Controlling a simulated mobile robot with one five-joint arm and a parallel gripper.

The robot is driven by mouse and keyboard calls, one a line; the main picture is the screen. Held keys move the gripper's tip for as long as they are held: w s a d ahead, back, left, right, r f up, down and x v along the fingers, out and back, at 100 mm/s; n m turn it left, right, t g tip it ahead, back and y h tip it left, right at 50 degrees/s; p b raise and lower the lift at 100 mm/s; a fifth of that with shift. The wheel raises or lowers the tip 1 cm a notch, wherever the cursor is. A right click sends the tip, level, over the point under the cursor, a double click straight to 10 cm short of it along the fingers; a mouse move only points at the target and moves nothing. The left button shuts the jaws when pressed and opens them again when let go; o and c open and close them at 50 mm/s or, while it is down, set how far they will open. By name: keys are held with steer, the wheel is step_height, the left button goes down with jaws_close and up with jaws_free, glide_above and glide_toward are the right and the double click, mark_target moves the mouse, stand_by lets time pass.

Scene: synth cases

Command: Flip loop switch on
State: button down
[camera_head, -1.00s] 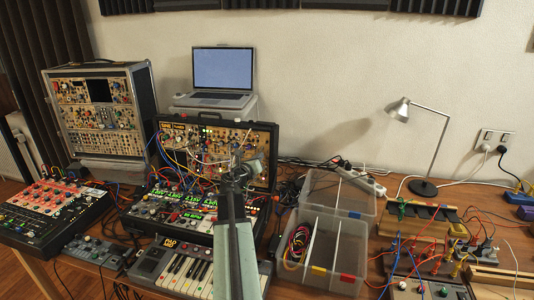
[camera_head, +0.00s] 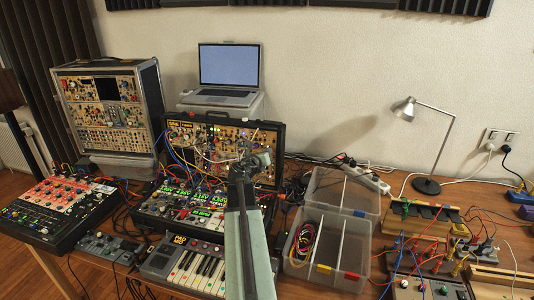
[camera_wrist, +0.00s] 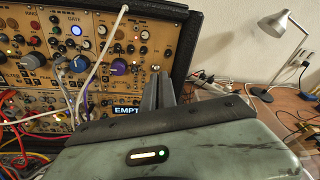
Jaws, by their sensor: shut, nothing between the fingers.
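The open modular synth case (camera_head: 262,140) stands on the desk with a gold panel of knobs, jacks and patch cables. In the wrist view its panel (camera_wrist: 122,49) fills the upper left, with a blue knob (camera_wrist: 78,65), a purple knob (camera_wrist: 118,67) and a label reading "EMPT". I cannot make out which control is the loop switch. My gripper (camera_head: 258,158) is in front of the case's right part. In the wrist view my gripper's dark fingers (camera_wrist: 158,88) are together and empty, near the panel's right edge. Whether they touch the panel is unclear.
A white cable (camera_wrist: 94,62) hangs across the panel, left of my fingers. A keyboard (camera_head: 190,264) lies in front of the case. Clear plastic bins (camera_head: 345,245) stand to the right. A laptop (camera_head: 229,66) is behind and a lamp (camera_head: 428,186) far right.

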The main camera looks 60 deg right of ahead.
steer(key=a+r+p, duration=0.6)
steer(key=shift+a+r, duration=0.35)
steer(key=shift+a, duration=0.05)
steer(key=shift+s, duration=0.1)
